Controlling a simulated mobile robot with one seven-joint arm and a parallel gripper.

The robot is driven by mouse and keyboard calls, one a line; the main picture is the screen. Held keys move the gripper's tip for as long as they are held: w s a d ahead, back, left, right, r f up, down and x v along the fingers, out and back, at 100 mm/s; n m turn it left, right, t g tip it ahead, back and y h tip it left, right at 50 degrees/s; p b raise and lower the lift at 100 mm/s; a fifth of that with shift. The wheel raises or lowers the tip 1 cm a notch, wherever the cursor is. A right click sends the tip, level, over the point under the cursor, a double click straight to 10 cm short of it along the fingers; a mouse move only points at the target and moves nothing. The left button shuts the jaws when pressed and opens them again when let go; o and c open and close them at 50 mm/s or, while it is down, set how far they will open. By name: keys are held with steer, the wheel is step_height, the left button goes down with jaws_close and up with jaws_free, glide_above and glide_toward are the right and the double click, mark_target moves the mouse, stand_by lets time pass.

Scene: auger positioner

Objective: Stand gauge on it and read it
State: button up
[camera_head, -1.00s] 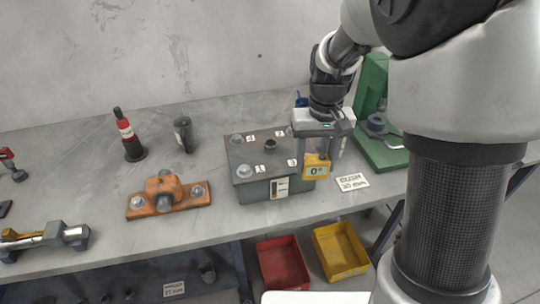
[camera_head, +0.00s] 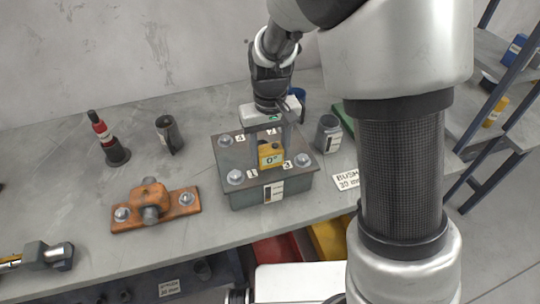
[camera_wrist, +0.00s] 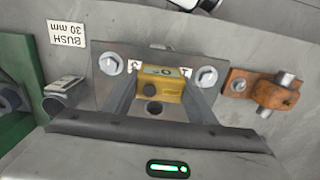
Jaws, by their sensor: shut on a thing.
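My gripper (camera_head: 268,148) is shut on the yellow gauge (camera_head: 270,157), which has a small display that seems to read 0 degrees. It holds the gauge upright over the middle of the grey block (camera_head: 240,199), whose dark top plate has numbered corner bolts. In the wrist view the gauge (camera_wrist: 160,88) is between my two fingers, beside a dark round hole (camera_wrist: 153,107) in the plate. I cannot tell whether the gauge's underside touches the plate. The fingers hide part of the plate, including one corner.
The orange bracket (camera_head: 152,203) lies left of the block. A grey cup (camera_head: 328,133) and a "BUSH" label card (camera_head: 346,180) are to its right. A dark bottle with a red band (camera_head: 108,140) and a dark cup (camera_head: 168,134) stand behind left. Red and yellow bins are below the front edge.

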steer(key=shift+f, duration=1.15)
steer(key=shift+f, duration=0.2)
steer(key=o, duration=1.3)
steer(key=shift+r, duration=0.1)
